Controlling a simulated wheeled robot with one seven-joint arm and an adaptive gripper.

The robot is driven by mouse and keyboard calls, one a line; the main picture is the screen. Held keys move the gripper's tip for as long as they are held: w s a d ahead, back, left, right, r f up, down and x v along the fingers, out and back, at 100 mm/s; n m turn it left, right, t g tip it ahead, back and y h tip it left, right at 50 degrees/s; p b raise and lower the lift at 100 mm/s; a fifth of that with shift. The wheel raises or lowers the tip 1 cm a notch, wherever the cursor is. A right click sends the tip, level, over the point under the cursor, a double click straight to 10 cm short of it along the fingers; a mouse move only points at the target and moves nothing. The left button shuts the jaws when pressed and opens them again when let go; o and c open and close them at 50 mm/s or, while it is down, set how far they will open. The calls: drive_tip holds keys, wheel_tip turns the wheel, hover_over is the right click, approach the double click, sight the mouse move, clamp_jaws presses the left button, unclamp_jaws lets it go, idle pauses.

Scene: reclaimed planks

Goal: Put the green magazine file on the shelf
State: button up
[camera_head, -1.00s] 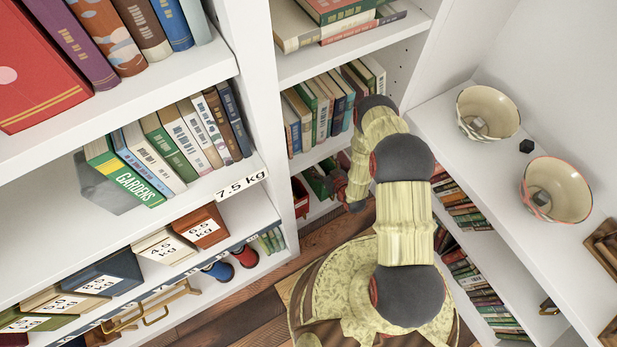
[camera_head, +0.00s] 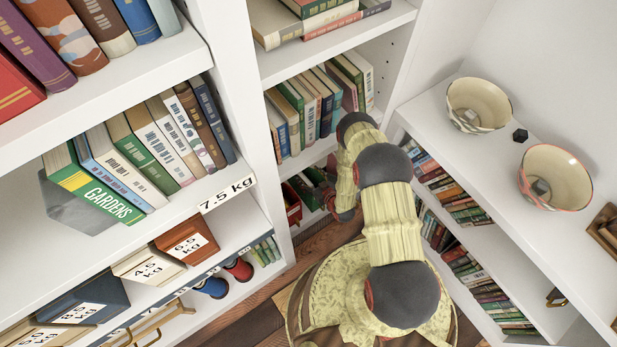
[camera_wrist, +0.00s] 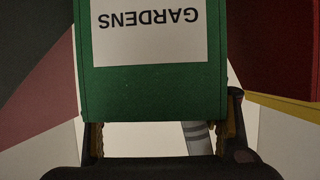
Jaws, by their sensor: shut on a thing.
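The green magazine file (camera_wrist: 150,95), with a white label reading GARDENS upside down, fills the middle of the wrist view. My gripper (camera_wrist: 165,138) is shut on it, one finger at each side of its near end. In the head view, the green file (camera_head: 305,191) shows small at the low compartment of the middle bookcase, partly hidden by my gripper (camera_head: 332,190). The shelf (camera_head: 312,217) under it shows only in part. I cannot tell whether the file rests on the shelf.
A red holder (camera_head: 291,207) stands left of the file; a dark red side (camera_wrist: 285,45) shows close at right in the wrist view. A row of books (camera_head: 318,105) fills the compartment above. Bowls (camera_head: 478,105) stand on the right unit. Left shelves hold books and weight-labelled boxes.

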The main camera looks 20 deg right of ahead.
drive_tip(key=shift+w+f, duration=0.2)
drive_tip(key=shift+f, duration=0.05)
drive_tip(key=shift+r, duration=0.1)
drive_tip(key=o, duration=1.9)
drive_tip(key=shift+s, duration=0.15)
drive_tip(key=shift+o, duration=0.8)
drive_tip(key=p+v, duration=0.4)
drive_tip(key=v, duration=0.8)
